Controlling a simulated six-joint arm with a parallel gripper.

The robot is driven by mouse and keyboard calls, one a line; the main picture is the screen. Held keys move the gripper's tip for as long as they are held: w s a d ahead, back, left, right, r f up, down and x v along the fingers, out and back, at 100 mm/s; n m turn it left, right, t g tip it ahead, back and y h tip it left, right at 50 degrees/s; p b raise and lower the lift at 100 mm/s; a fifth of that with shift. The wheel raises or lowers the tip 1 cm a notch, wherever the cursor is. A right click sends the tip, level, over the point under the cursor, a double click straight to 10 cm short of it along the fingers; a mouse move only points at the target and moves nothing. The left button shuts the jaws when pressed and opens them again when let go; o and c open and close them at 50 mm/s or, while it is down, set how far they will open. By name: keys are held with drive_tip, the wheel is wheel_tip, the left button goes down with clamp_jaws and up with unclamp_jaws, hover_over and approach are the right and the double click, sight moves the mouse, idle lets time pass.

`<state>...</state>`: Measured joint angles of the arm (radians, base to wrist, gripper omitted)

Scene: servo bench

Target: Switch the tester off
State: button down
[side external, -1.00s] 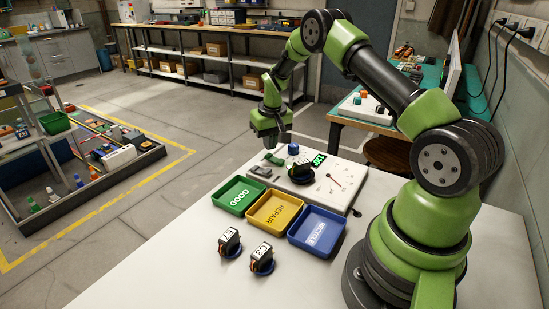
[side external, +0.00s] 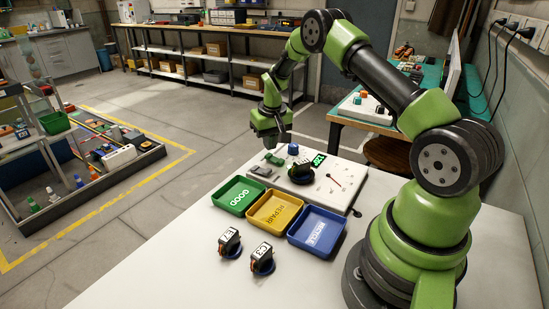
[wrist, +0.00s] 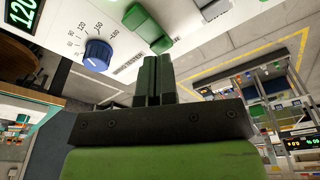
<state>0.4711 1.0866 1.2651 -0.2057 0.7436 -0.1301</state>
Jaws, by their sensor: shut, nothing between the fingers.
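The tester is a white panel (side external: 335,205) on the bench. It carries a lit green display (side external: 319,159), a blue knob (side external: 293,149), a green switch-like part (side external: 273,159) and a dark round fixture (side external: 301,174). My gripper (side external: 270,145) is shut and empty, above the panel's far left edge. Its fingertips (wrist: 152,60) appear just below the larger green part; contact cannot be told.
Green GOOD (side external: 225,209), yellow REPAIR (side external: 258,222) and blue RECYCLE (side external: 297,240) trays stand in front of the tester. Servos E7 (side external: 229,240) and C3 (side external: 262,257) stand nearer the front. The bench right of them is clear.

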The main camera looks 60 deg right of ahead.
drive_tip(key=shift+f, duration=1.25)
idle(1.0)
drive_tip(key=shift+r, duration=3.55)
wheel_tip(320, 180, up, 11)
drive_tip(key=t, duration=0.1)
hover_over(270, 156)
drive_tip(key=s+a, duration=0.1)
drive_tip(key=a, duration=0.5)
drive_tip(key=s+a+r+t, duration=0.2)
drive_tip(key=s+a+r, duration=0.4)
drive_tip(key=a+r, duration=0.15)
drive_tip(key=s+a+r+n+t+y, duration=0.1)
drive_tip(key=s+a, duration=0.3)
drive_tip(key=s, duration=0.4)
drive_tip(key=s+a+r+n+t+y, duration=0.1)
drive_tip(key=s+a, duration=0.3)
drive_tip(key=s, duration=0.4)
drive_tip(key=shift+s+a+t+y, duration=0.2)
drive_tip(key=shift+a+t+y, duration=0.1)
drive_tip(key=shift+y, duration=0.1)
